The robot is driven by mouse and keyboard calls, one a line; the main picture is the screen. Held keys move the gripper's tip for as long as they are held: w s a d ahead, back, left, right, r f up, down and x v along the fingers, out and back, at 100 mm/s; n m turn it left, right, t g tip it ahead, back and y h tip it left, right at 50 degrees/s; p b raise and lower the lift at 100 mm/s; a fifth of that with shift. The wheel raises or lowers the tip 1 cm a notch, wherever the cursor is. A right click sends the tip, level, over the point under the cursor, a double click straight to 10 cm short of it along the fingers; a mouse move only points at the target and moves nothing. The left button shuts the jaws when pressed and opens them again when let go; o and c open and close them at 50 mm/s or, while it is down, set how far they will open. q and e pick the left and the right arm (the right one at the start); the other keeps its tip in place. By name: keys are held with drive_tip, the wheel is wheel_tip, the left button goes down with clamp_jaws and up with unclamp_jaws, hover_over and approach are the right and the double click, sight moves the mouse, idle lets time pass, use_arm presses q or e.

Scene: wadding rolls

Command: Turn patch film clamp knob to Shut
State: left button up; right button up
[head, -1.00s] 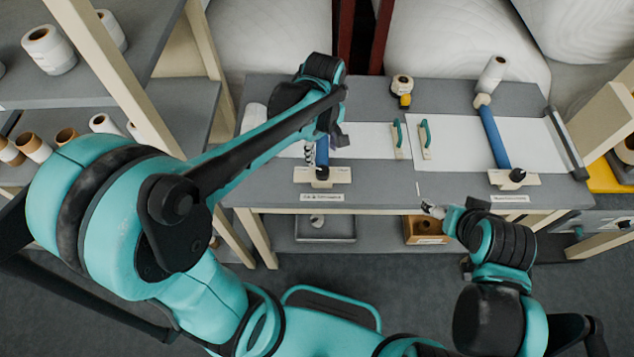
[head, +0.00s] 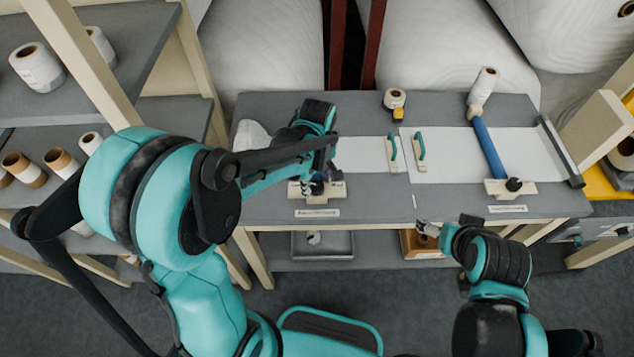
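Two cream clamp blocks with black knobs sit at the table's front edge; their labels are too small to read, so I cannot tell which is the patch film one. The left clamp block (head: 303,192) is partly hidden by my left gripper (head: 326,180), which is low over its knob; contact and finger opening are unclear. The right clamp's knob (head: 514,184) stands uncovered on its block (head: 497,189), in front of a blue bar (head: 489,148). My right gripper (head: 428,229) is in front of the table edge, away from both knobs; its opening is unclear.
The grey table (head: 380,206) holds white sheets (head: 440,165), two green-handled tools (head: 420,148), a yellow-black tape item (head: 394,101) and a white roll (head: 483,84). A tray (head: 322,246) and a box (head: 418,246) sit on the lower shelf. Roll shelves stand at left.

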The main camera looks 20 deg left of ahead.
use_arm(q)
drive_tip(key=c, duration=1)
